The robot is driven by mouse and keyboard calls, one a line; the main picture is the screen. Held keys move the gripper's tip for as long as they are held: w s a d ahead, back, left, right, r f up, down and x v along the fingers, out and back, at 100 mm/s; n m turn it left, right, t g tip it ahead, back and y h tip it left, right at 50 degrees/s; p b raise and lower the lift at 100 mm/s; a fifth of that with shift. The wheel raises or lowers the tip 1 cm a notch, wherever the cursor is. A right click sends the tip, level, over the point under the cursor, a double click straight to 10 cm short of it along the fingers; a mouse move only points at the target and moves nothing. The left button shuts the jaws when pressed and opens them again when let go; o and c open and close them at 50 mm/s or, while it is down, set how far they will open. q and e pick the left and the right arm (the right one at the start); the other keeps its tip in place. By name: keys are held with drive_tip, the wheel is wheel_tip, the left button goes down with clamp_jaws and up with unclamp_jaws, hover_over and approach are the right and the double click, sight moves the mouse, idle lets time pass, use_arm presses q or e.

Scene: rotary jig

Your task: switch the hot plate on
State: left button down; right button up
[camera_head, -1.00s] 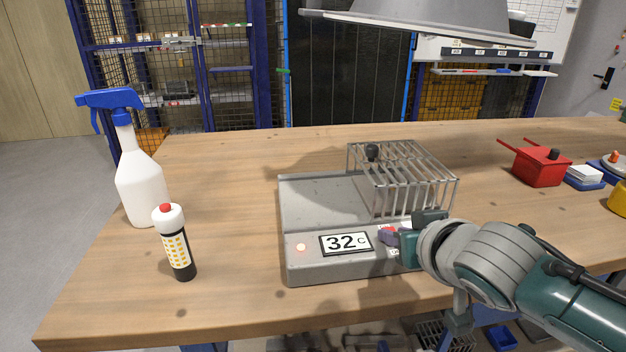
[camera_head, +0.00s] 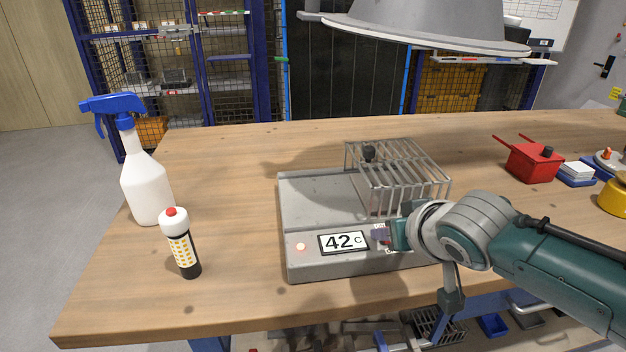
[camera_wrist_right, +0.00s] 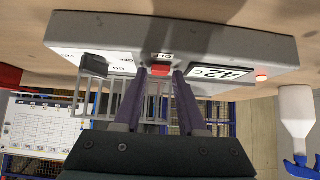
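The grey hot plate (camera_head: 310,205) stands on the bench; its display (camera_head: 343,242) reads 42 C and a small red-orange light (camera_head: 301,247) glows beside it. My right gripper (camera_head: 385,237) is at its front panel. In the right wrist view, which looks upside down, a red switch (camera_wrist_right: 160,70) sits between the two purple fingertips of the right gripper (camera_wrist_right: 160,76), with small gaps on both sides. An OFF label (camera_wrist_right: 161,56) is beside the switch. A dark grey knob (camera_wrist_right: 93,65) is farther along the panel. My left gripper is not in view.
A wire cage (camera_head: 398,175) covers the plate's right part. A spray bottle (camera_head: 146,185) and a small black-and-white bottle (camera_head: 181,245) stand left. A red pan-like box (camera_head: 532,162) is right. A grey hood (camera_head: 430,28) hangs above.

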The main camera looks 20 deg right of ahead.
drive_tip(key=p+v, duration=0.4)
drive_tip(key=v, duration=0.6)
drive_tip(key=s+a+r+n+g+y, duration=0.1)
drive_tip(key=s+a+r+n+g, duration=0.15)
drive_tip(key=s, duration=0.45)
drive_tip(key=s+a+r+n+g+y, duration=0.1)
drive_tip(key=s+a, duration=0.2)
drive_tip(key=s, duration=0.3)
drive_tip(key=s+a+r+n+g, duration=0.1)
drive_tip(key=s+a+r+g, duration=0.15)
drive_tip(key=s, duration=0.45)
wheel_tip(320, 180, up, 37)
drive_tip(key=p, duration=3.8)
drive_tip(key=shift+w+p, duration=0.35)
drive_tip(key=shift+w, duration=0.05)
drive_tip(key=shift+a, duration=0.1)
